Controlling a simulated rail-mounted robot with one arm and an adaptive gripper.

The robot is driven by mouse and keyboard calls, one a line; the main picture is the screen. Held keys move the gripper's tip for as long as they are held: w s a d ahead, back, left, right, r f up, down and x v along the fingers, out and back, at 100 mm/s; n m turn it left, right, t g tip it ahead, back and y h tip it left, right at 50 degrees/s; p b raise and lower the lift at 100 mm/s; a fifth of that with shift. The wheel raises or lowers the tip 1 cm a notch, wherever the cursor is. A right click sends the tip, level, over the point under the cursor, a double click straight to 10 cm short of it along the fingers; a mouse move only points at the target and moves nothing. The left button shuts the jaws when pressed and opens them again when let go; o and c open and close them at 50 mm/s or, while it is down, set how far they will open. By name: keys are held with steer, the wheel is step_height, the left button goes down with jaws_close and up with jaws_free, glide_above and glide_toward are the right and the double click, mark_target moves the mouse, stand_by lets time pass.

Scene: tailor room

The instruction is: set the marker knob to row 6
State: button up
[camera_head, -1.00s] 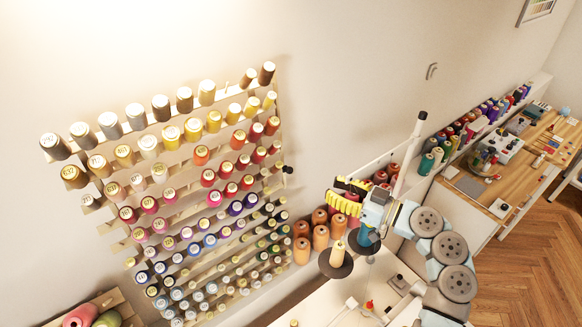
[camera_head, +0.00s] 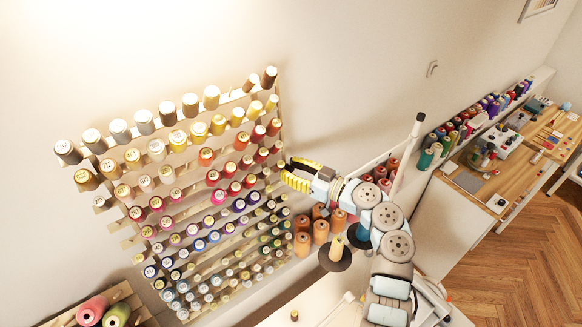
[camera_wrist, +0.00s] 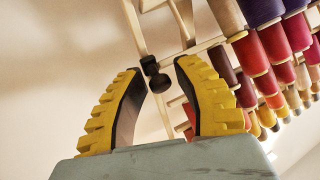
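The marker knob (camera_wrist: 157,80) is a small dark two-part knob on the wooden side post of the thread rack (camera_head: 279,120). In the wrist view it sits between the tips of my gripper (camera_wrist: 159,66), with a visible gap to each yellow finger. My gripper is open and holds nothing. In the head view my gripper (camera_head: 283,169) reaches to the rack's right edge, about mid-height, and its fingers mostly hide the knob there. I cannot read a row number beside the knob.
Thread spools fill the rack's rows, close to the right finger in the wrist view. The wall left of the post is bare. A workbench (camera_head: 490,180) stands at right.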

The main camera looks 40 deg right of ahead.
jaws_close()
steer(key=shift+f, duration=0.1)
steer(key=f+b, duration=0.1)
steer(key=b, duration=0.2)
steer(key=f+b, duration=0.2)
steer(key=b, duration=0.1)
steer(key=f+b, duration=0.2)
steer(key=b, duration=0.1)
steer(key=shift+s+f+b, duration=0.15)
steer(key=shift+s+b, duration=0.1)
steer(key=shift+b, duration=0.05)
steer(key=shift+f, duration=0.1)
jaws_free()
